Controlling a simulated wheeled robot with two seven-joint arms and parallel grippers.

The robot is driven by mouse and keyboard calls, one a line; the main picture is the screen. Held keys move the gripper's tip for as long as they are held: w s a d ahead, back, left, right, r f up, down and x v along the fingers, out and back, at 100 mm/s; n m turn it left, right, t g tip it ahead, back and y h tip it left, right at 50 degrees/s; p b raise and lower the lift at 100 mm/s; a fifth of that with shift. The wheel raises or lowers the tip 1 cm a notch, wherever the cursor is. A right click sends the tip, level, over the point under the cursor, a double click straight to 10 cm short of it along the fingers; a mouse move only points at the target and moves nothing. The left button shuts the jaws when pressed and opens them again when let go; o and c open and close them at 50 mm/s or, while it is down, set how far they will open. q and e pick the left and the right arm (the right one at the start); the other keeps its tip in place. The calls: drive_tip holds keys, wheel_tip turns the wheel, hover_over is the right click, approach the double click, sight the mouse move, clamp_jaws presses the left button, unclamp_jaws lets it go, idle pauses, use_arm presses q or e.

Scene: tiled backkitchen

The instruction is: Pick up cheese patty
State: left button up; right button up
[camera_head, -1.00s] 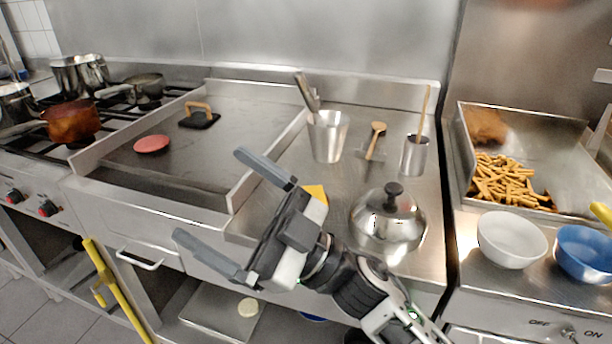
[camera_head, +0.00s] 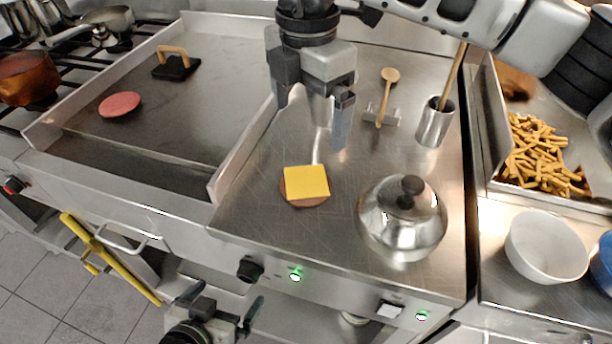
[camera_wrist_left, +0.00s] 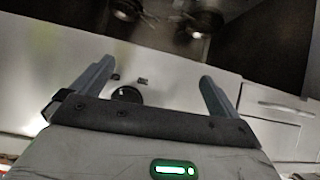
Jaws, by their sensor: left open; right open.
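The cheese patty (camera_head: 307,183), a yellow square cheese slice on a round brown patty, lies on the steel counter in the head view, left of the domed lid. My right gripper (camera_head: 313,120) is open above and behind it, pointing down, with its arm coming from the upper right. Its fingers are apart from the patty. My left gripper (camera_head: 222,302) is open and low in front of the counter, below the control knob. In the left wrist view its two fingers (camera_wrist_left: 157,82) are spread with nothing between them, facing the counter's front panel; the patty is not visible there.
A domed steel lid (camera_head: 402,222) stands right of the patty. A utensil holder (camera_head: 435,122) and wooden spoon (camera_head: 387,95) are behind. The griddle (camera_head: 190,110) at left holds a red patty (camera_head: 119,104) and a press (camera_head: 176,66). A white bowl (camera_head: 545,246) stands at right.

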drive_tip(key=p, duration=0.1)
hover_over(308, 180)
drive_tip(key=f, duration=0.7)
drive_tip(key=shift+w+f, duration=0.15)
drive_tip(key=shift+w, duration=0.1)
drive_tip(key=f, duration=0.1)
drive_tip(key=f+p, duration=0.1)
drive_tip(key=f, duration=0.2)
drive_tip(key=shift+s+f+p, duration=0.35)
drive_tip(key=shift+f, duration=0.45)
drive_tip(key=c, duration=1.1)
drive_tip(key=shift+r, duration=0.1)
